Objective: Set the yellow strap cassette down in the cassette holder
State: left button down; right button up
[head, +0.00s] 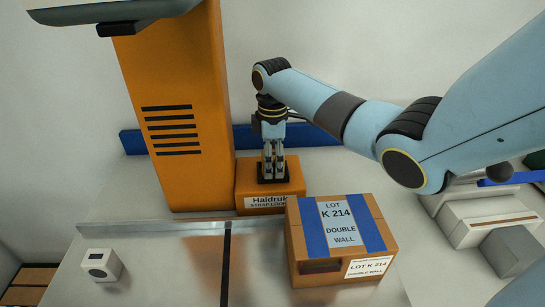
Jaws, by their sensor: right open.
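My right gripper (272,176) points straight down and is open, with its fingertips at a dark patch on top of a low orange box (269,203). The box has a white label reading "Haldruk" with a partly hidden second line. It may be the cassette holder, but I cannot tell for sure. I cannot make out the yellow strap cassette; anything between or below the fingers is too small and dark to tell. My left gripper is not in view.
A tall orange column (175,100) with black slots stands left of the box. A carton (340,240) with blue tape, marked "LOT K 214", stands in front right. A small white device (101,265) sits front left. Grey and white blocks (487,222) lie at right.

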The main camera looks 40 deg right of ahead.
notch_tip(320, 180, up, 12)
jog(key=b, duration=0.1)
jog(key=shift+r, duration=0.2)
jog(key=shift+f, duration=0.1)
dwell(0.6)
